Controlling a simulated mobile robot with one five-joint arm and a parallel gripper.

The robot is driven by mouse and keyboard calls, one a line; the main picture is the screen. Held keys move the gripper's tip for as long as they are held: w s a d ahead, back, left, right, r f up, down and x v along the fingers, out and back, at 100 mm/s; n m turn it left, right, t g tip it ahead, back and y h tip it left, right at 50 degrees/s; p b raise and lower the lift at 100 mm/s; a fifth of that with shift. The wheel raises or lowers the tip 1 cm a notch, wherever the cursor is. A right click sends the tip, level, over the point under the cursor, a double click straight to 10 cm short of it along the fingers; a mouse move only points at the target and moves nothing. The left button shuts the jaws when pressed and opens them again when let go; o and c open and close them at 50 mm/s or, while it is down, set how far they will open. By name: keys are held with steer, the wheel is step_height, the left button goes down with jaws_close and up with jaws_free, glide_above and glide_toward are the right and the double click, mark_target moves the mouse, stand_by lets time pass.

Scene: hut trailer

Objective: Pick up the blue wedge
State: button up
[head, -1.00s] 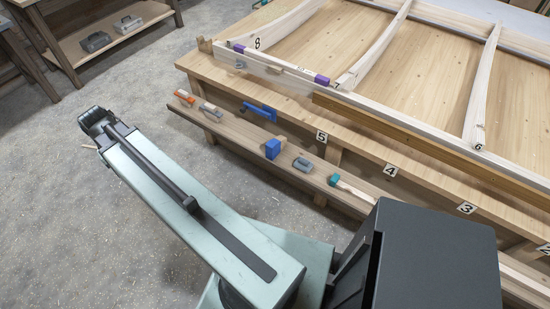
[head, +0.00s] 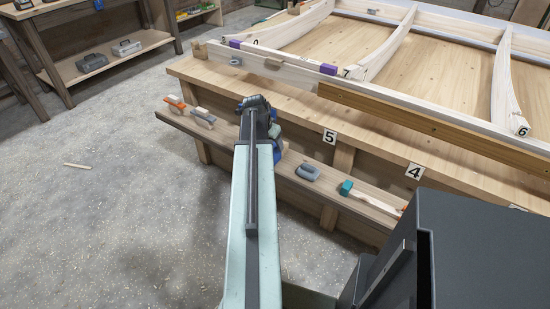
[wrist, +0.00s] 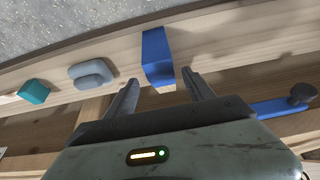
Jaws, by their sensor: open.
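The blue wedge (wrist: 157,58) lies on the long wooden shelf along the bench side, in the upper middle of the wrist view. My gripper (wrist: 160,76) is open and empty, with one finger on either side of the wedge's near end in the picture. I cannot tell how far apart in depth they are. In the head view my gripper (head: 262,108) is over the shelf, and my arm hides most of the wedge; a blue part (head: 282,151) shows to its right.
Two tools, one orange-handled (head: 174,102), lie to the left. A long blue tool (wrist: 280,108) is close by in the wrist view. The workbench (head: 300,110) rises behind; the floor in front is open.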

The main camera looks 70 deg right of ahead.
steer(key=b+x, duration=0.2)
steer(key=x, duration=0.1)
steer(key=b+x, duration=0.2)
steer(key=x, duration=0.1)
steer(key=shift+w+b, duration=0.2)
steer(key=shift+b, duration=0.15)
steer(key=shift+d+r, duration=0.1)
steer(key=shift+r, duration=0.05)
steer(key=shift+c, duration=0.6)
jaws_close()
